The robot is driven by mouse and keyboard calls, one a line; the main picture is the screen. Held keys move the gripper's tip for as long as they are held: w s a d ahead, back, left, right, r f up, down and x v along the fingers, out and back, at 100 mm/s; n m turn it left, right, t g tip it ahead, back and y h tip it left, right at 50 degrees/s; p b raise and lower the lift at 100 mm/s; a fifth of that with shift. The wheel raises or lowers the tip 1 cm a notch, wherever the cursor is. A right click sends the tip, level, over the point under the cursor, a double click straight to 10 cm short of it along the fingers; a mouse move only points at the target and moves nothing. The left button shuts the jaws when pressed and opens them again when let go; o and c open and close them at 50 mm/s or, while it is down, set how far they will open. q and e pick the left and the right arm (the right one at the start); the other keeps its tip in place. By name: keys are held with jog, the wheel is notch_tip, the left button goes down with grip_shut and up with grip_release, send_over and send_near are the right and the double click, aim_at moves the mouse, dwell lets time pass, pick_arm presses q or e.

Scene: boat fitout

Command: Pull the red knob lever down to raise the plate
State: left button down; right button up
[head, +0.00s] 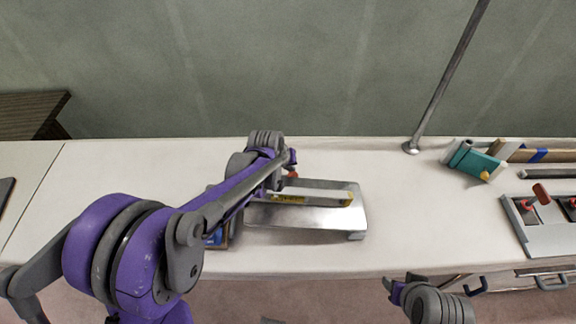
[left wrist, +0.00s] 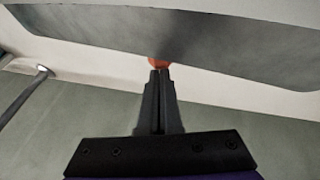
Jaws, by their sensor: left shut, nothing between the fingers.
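The metal plate (head: 315,218) lies on the white counter in the middle of the head view, with a yellow-labelled bar across it. The red knob (head: 292,175) shows small at the plate's back edge, just below my left gripper (head: 292,158). In the left wrist view, my left gripper (left wrist: 159,75) is shut and empty, its fingertips right at the red knob (left wrist: 158,62). I cannot tell whether they touch. The plate's underside or face (left wrist: 215,45) fills the top there. The lever's shaft is hidden. My right gripper (head: 398,288) is low at the counter's front; its jaws are unclear.
A grey pole (head: 445,80) stands on the counter at the back right. A teal object (head: 475,162) lies beside it. A grey panel with red switches (head: 540,225) is at the far right. Counter between plate and panel is clear.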

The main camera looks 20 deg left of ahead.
pick_arm(q)
jog(key=shift+d+f, duration=0.25)
jog(key=shift+f, duration=0.2)
jog(key=shift+r, duration=0.15)
pick_arm(e)
jog(key=shift+s+f, duration=0.1)
jog(key=shift+f, duration=0.2)
pick_arm(q)
jog(key=w+r+p+v, duration=0.1)
jog(key=w+p+v, duration=0.1)
jog(key=v, duration=1)
jog(key=shift+w+r+p, duration=0.2)
jog(key=shift+r+p, duration=0.3)
jog(key=shift+r, duration=0.05)
pick_arm(e)
jog(key=r, duration=0.2)
jog(key=w+r, duration=0.1)
jog(key=shift+a+r, duration=0.15)
jog(key=shift+a, duration=0.15)
pick_arm(q)
jog(key=shift+s, duration=0.1)
pick_arm(e)
jog(key=shift+s, duration=0.1)
